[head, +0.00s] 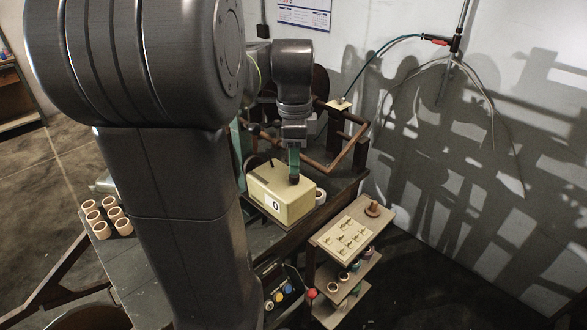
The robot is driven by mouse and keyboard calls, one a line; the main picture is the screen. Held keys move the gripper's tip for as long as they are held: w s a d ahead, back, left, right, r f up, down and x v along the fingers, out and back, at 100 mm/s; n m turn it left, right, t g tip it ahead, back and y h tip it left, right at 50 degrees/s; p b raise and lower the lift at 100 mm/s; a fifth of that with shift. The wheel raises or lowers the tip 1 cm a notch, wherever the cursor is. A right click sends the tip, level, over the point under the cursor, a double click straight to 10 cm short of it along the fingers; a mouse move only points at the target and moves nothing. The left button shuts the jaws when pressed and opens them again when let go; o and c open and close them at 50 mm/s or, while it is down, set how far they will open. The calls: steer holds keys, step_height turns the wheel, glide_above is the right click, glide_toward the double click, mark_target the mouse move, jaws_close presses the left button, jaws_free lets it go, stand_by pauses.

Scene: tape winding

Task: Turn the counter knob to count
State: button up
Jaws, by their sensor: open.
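The counter (272,203) is a cream box on the bench right of my arm's large links. Its front face carries a small white display reading 0. A dark knob (294,179) stands on its top, just under my gripper (294,174). My gripper points straight down over the box, with a green part showing above the knob. The fingertips are small and dark here, so I cannot tell whether they touch the knob. A thin dark lever also shows on the box's top, left of the gripper.
Several cups (103,216) stand at the bench's left. A shelf unit (332,240) with a board of small fittings stands right of the bench. A red ball-ended lever (311,293) and colored buttons (279,295) sit in front. Brown bars (350,150) run close behind my gripper.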

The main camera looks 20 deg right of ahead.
mark_target(294, 179)
steer(key=shift+f, duration=2.15)
steer(key=shift+c, duration=0.5)
jaws_close()
